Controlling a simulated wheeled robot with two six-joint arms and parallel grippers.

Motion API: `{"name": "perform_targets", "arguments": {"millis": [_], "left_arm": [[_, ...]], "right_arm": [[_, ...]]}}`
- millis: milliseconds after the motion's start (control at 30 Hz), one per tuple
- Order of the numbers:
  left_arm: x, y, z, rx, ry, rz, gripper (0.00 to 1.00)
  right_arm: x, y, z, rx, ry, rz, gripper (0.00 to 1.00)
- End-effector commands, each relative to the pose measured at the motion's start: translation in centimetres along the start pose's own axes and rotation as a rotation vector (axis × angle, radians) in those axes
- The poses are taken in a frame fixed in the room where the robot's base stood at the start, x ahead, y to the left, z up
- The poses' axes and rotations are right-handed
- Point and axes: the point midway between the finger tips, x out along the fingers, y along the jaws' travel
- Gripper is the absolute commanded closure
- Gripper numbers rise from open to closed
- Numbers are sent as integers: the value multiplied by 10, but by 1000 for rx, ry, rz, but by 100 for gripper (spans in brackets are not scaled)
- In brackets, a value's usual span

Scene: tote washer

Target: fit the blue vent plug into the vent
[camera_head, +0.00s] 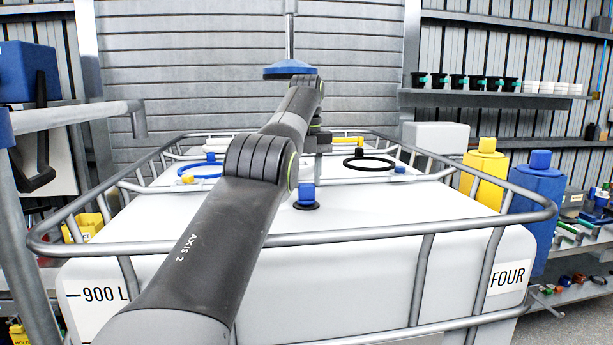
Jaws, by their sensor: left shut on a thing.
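The blue vent plug (306,190) is upright over the dark round vent (306,205) on top of the white tote (370,215). The plug's lower end meets the dark ring in the picture; I cannot tell how deep it sits. My left arm comes in from the lower left and bends down beyond the plug. My left gripper (308,177) is just above the plug, mostly hidden behind my arm, and shut on the plug's top. My right gripper is not in view.
A grey tube cage rail (350,235) surrounds the tote top. A black ring (370,164) and a blue ring (200,171) lie farther back. A blue disc (290,69) hangs from a rod. Yellow (485,175) and blue containers (538,195) stand at right. The tote top right of the plug is clear.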

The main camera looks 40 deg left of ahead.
Motion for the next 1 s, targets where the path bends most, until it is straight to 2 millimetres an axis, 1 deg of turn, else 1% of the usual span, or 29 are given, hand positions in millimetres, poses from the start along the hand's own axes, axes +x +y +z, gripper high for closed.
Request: {"name": "perform_targets", "arguments": {"millis": [133, 1000], "left_arm": [[4, 0, 0, 0, 0, 0, 100], [7, 0, 0, 0, 0, 0, 100]], "right_arm": [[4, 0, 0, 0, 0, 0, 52], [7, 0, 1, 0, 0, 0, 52]]}}
